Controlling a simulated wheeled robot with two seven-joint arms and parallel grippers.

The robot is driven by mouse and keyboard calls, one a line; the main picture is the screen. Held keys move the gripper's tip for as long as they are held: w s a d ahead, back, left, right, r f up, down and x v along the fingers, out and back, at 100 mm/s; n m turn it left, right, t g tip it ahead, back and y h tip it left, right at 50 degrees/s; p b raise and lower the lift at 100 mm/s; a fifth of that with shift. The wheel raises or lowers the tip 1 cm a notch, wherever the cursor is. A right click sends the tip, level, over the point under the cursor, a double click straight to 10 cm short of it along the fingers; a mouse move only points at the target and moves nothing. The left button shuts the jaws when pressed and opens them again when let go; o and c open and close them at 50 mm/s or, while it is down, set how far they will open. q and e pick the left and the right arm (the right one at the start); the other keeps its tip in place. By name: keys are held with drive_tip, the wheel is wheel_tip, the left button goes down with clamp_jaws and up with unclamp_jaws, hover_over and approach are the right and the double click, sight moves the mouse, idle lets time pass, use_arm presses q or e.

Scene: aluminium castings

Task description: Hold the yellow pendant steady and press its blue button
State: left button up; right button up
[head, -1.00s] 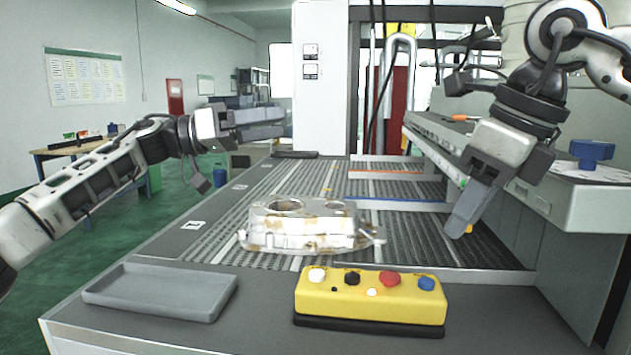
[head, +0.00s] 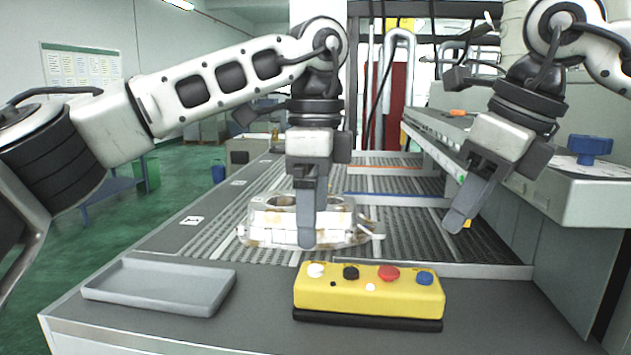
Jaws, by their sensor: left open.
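The yellow pendant (head: 345,299) lies on the front ledge on a black base. Its top carries a white, a black, a red and a blue button (head: 425,278), the blue one at the right end. My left gripper (head: 307,240) points down above and behind the pendant's left end, in front of the casting, apart from the pendant. Its fingers overlap in this view; it is open and holds nothing visible. My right gripper (head: 456,222) hangs tilted down-left, behind and above the blue button, touching nothing. Its fingers overlap too, so its opening does not show.
An aluminium casting (head: 268,228) sits on the conveyor (head: 222,222) behind the pendant, partly hidden by my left gripper. An empty grey tray (head: 160,288) lies left of the pendant. A blue valve-like part (head: 590,148) stands on the right-hand cabinet. The ledge between tray and pendant is clear.

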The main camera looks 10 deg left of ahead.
sight(315, 272)
use_arm(q)
wheel_tip(315, 272, down, 12)
drive_tip(key=shift+f, duration=0.1)
idle(0.4)
drive_tip(key=c, duration=1.2)
drive_tip(key=shift+c, duration=1)
use_arm(e)
drive_tip(key=shift+c, duration=0.9)
clamp_jaws()
